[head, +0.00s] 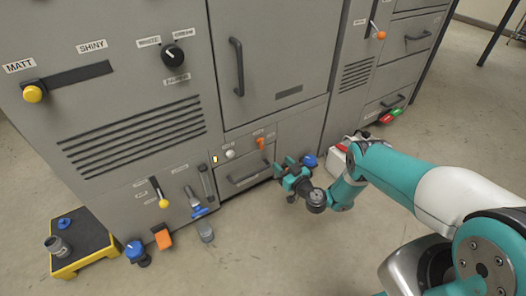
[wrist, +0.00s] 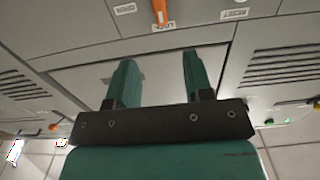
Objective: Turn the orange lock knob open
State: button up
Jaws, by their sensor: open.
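The orange lock knob (head: 260,142) is a small narrow handle on the grey machine's lower panel, above a drawer (head: 245,172) with a handle. It also shows at the top edge of the wrist view (wrist: 160,12), partly cut off, pointing toward a small white label. My gripper (head: 284,170) is just in front of the lower panel, below and to the right of the knob. In the wrist view its two green fingers (wrist: 155,68) are apart with nothing between them. The knob lies beyond the fingertips, apart from them.
A white round button (head: 230,154) sits left of the knob. A blue knob (head: 309,161) is close to the right of my gripper. A yellow-edged platform (head: 82,258) stands on the floor at left.

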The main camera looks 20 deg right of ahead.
aim_at(263, 143)
jog(key=b+x, duration=1.3)
jog(key=shift+w+a+b, duration=0.1)
jog(key=shift+b, duration=0.3)
jog(key=c, duration=0.8)
